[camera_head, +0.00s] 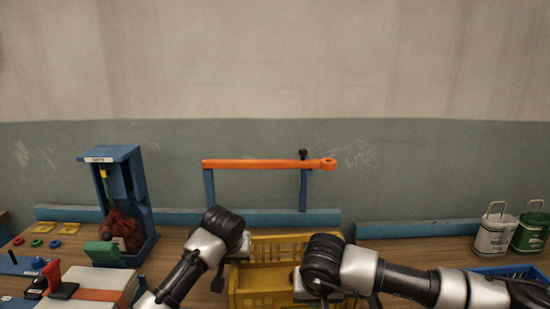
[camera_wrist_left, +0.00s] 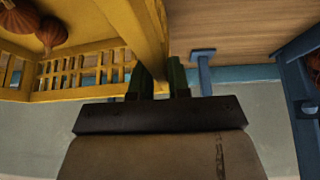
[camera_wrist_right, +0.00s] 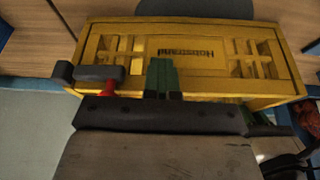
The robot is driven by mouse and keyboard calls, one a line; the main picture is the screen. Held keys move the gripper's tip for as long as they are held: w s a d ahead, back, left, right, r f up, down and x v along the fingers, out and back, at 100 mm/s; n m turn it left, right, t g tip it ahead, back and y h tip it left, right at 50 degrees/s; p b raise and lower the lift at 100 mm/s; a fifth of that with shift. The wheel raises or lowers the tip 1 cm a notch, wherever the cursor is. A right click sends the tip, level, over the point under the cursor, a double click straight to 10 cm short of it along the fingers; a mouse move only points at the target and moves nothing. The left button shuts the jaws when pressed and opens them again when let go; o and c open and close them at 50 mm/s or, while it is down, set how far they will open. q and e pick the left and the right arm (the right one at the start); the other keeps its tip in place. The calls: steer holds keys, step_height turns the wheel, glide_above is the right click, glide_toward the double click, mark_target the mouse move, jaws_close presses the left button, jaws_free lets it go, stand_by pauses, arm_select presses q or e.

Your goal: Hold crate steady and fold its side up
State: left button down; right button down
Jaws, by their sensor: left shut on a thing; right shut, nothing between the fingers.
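The yellow crate (camera_head: 262,279) stands at the front middle of the table, with a slatted far wall, and it also shows in the left wrist view (camera_wrist_left: 142,22). My left gripper (camera_wrist_left: 162,72) is shut on the crate's wall, one green finger on each side of it. My right gripper (camera_wrist_right: 162,66) is shut and empty, its fingertips at the lettered side panel (camera_wrist_right: 200,54) of the crate. I cannot tell whether they touch it or how far the panel is tilted. In the head view my right wrist hides much of the crate's right part.
Reddish-brown round things (camera_wrist_left: 48,32) lie inside the crate. An orange bar on blue posts (camera_head: 255,164) stands behind it. A blue stand (camera_head: 112,157) with a net sack is at left, two tins (camera_head: 494,235) and a blue crate (camera_head: 512,271) at right.

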arm_select(q)
steer(key=shift+d, duration=0.2)
arm_select(e)
steer(key=shift+r, duration=0.2)
arm_select(q)
steer(key=shift+a, duration=0.15)
arm_select(e)
steer(key=w+v, duration=0.1)
steer(key=v, duration=0.8)
steer(key=shift+r, duration=0.6)
